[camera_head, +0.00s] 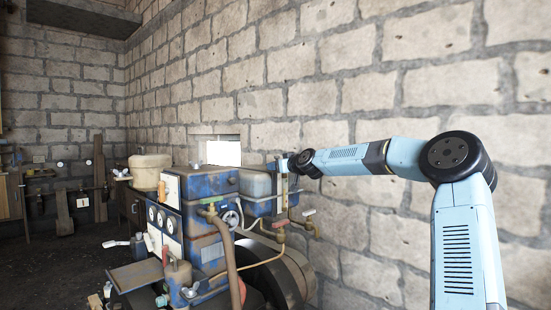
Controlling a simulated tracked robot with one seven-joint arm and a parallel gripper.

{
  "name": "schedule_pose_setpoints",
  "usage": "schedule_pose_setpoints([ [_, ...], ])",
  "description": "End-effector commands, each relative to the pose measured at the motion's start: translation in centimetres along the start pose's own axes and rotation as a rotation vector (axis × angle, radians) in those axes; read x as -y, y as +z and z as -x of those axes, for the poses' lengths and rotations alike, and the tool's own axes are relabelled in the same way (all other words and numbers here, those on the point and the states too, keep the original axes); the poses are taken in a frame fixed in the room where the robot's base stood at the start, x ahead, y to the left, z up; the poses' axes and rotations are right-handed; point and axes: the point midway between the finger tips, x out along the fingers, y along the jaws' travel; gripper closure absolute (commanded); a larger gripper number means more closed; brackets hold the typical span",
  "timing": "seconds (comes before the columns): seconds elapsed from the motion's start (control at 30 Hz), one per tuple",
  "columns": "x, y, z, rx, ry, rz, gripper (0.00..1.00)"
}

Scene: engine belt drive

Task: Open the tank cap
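My arm reaches in from the right, and my gripper (284,164) is at its far end, close to the right side of a blue-grey tank (256,182) on the engine. The gripper is small here and its fingers blend with a thin upright grey part below it, so I cannot tell whether it is open or touching anything. I cannot make out a cap on the blue-grey tank. A beige rounded tank (150,170) stands on the left of the engine, apart from my gripper. Which tank bears the task's cap is not clear.
The blue engine (205,222) has gauges (161,218) on its left panel, brown pipes (230,250) in front and a large dark wheel (285,280) at lower right. A stone wall (370,95) stands close behind the engine and arm. Floor shows at the left.

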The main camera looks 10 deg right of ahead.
Motion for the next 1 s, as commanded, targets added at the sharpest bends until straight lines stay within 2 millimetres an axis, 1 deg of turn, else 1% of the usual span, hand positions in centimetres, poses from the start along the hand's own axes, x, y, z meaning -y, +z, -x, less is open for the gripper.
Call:
schedule_pose_setpoints([
  [0.03, -1.9, -0.3, 0.1, -0.029, 0.018, -0.021, 0.47],
  [0.1, -3.9, -1.0, 0.2, -0.064, 0.041, -0.038, 0.47],
  [0.2, -6.0, -1.5, 0.4, -0.098, 0.065, -0.056, 0.47],
  [0.3, -7.1, -1.8, 0.6, -0.117, 0.078, -0.066, 0.47],
  [0.43, -7.5, -2.0, 0.2, -0.124, 0.083, -0.068, 0.47],
  [0.53, -7.5, -2.1, -0.6, -0.124, 0.082, -0.067, 0.47],
  [1.0, -7.9, -2.6, -5.9, -0.122, 0.082, -0.069, 0.47],
])
